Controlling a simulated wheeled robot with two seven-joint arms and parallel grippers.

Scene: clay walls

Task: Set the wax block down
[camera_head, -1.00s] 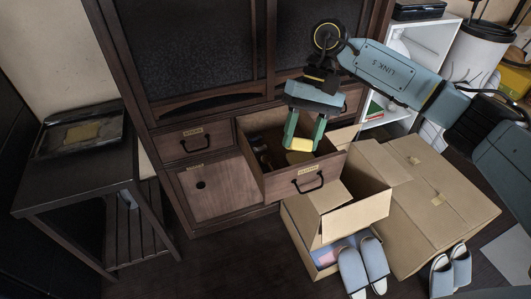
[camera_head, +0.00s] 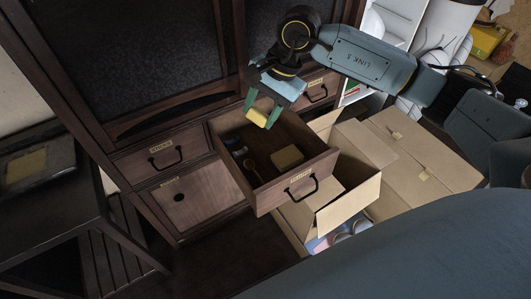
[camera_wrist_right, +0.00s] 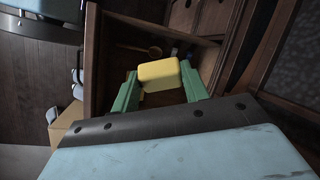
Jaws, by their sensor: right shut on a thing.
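The yellow wax block (camera_head: 258,117) is held between the green fingers of my right gripper (camera_head: 262,108). In the head view they show over the back left part of the open drawer (camera_head: 264,200). The right wrist view shows the yellow block (camera_wrist_right: 160,74) between both fingertips (camera_wrist_right: 160,82), with wooden drawer walls beyond. The block appears clear of the drawer floor, but its exact height is hard to tell. A second, tan-yellow block (camera_head: 287,157) lies inside the drawer, at its right. My left gripper is not in view.
Small dark items and a round-ended wooden tool (camera_head: 249,165) lie in the drawer's left part. An open cardboard box (camera_head: 348,207) stands close to the drawer's right front. A dark side table (camera_head: 70,215) with a tray (camera_head: 50,160) stands at left.

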